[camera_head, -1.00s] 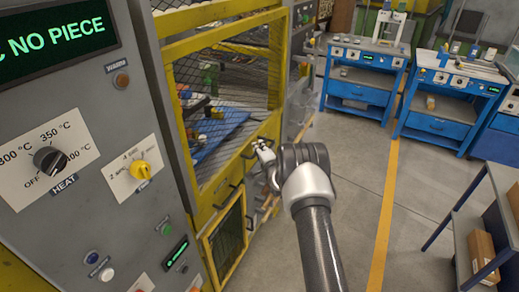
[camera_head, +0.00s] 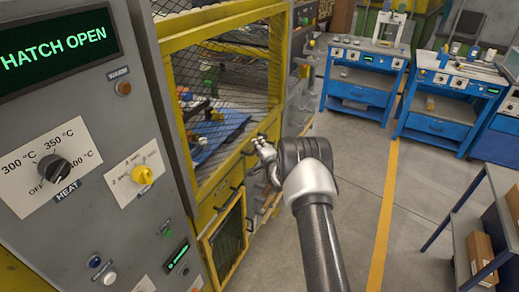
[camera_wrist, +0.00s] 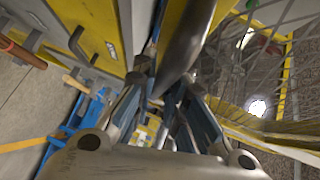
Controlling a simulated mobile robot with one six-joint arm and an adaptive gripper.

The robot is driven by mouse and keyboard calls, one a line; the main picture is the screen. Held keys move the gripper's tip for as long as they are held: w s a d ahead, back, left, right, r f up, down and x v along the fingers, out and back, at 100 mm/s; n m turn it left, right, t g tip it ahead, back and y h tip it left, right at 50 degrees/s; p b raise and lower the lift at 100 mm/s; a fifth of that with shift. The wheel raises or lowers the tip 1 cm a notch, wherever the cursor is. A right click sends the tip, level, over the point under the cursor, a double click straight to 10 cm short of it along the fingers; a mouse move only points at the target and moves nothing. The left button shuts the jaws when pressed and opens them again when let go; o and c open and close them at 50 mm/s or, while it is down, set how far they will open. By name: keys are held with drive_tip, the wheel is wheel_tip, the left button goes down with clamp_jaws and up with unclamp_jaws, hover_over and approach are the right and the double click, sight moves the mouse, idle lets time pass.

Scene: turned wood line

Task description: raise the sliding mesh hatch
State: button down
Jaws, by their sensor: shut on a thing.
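The sliding mesh hatch (camera_head: 230,170) is a yellow frame with dark wire mesh on the front of the grey and yellow machine. My gripper (camera_head: 263,145) is at the right part of its lower yellow bar, shut on the hatch handle. In the wrist view, the fingers of my gripper (camera_wrist: 165,112) close around the dark handle (camera_wrist: 188,42), which hides part of their grip. The mesh shows at the right of that view. The machine's display (camera_head: 55,48) reads "HATCH OPEN".
Blue trays and small coloured pieces show behind the mesh. The control panel with a heat knob (camera_head: 54,168) and yellow switch (camera_head: 142,174) is at left. Blue workbenches (camera_head: 362,80) stand at the back, a grey shelf (camera_head: 470,225) at right. The floor between is clear.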

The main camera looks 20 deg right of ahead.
wheel_tip(320, 180, up, 46)
drive_tip(key=p, duration=2.1)
drive_tip(key=shift+f, duration=0.15)
drive_tip(key=c, duration=1.9)
unclamp_jaws()
drive_tip(key=shift+f, duration=0.1)
drive_tip(key=v, duration=1.2)
drive_tip(key=shift+f, duration=0.1)
